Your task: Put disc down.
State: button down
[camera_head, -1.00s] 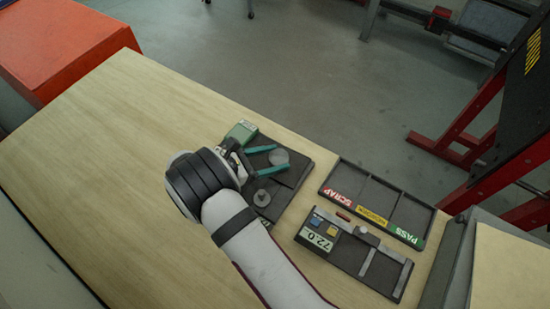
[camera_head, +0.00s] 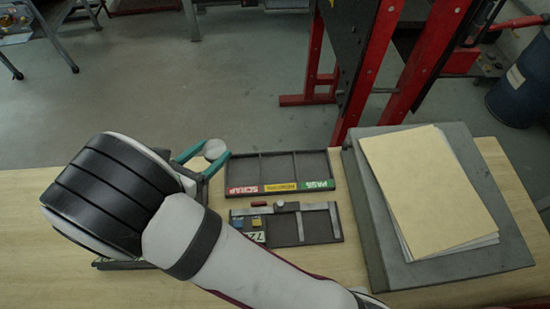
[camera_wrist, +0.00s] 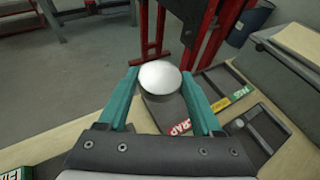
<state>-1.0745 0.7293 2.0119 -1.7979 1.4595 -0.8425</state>
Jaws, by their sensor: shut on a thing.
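A pale round disc (camera_head: 215,150) is held between the teal fingers of my gripper (camera_head: 203,157). The disc also shows in the wrist view (camera_wrist: 159,76), between the fingertips, its flat face towards the camera. The sorting tray (camera_head: 277,172) has three compartments labelled SCRAP, a yellow label and PASS. In the head view the disc appears at the tray's left upper corner, beside the SCRAP end. In the wrist view it overlaps the SCRAP end. The disc's exact height above the tray is hard to tell.
A gauge board (camera_head: 320,225) with a sliding scale and display lies just in front of the tray. A grey slanted block (camera_head: 375,240) with papers (camera_head: 430,190) stands at right. My arm hides much of the left table and the dark mat there.

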jog(key=w+d+f+m+g+h, duration=0.1)
jog(key=w+d+m+g+h, duration=0.4)
jog(key=d, duration=0.5)
jog(key=m+g+h, duration=0.2)
jog(key=m+g, duration=0.5)
jog(key=m, duration=0.1)
send_over(307, 168)
notch_tip(307, 168, down, 2)
jog(key=shift+g+y, duration=0.3)
jog(key=shift+g, duration=0.2)
notch_tip(307, 168, down, 10)
jog(key=shift+f, duration=0.15)
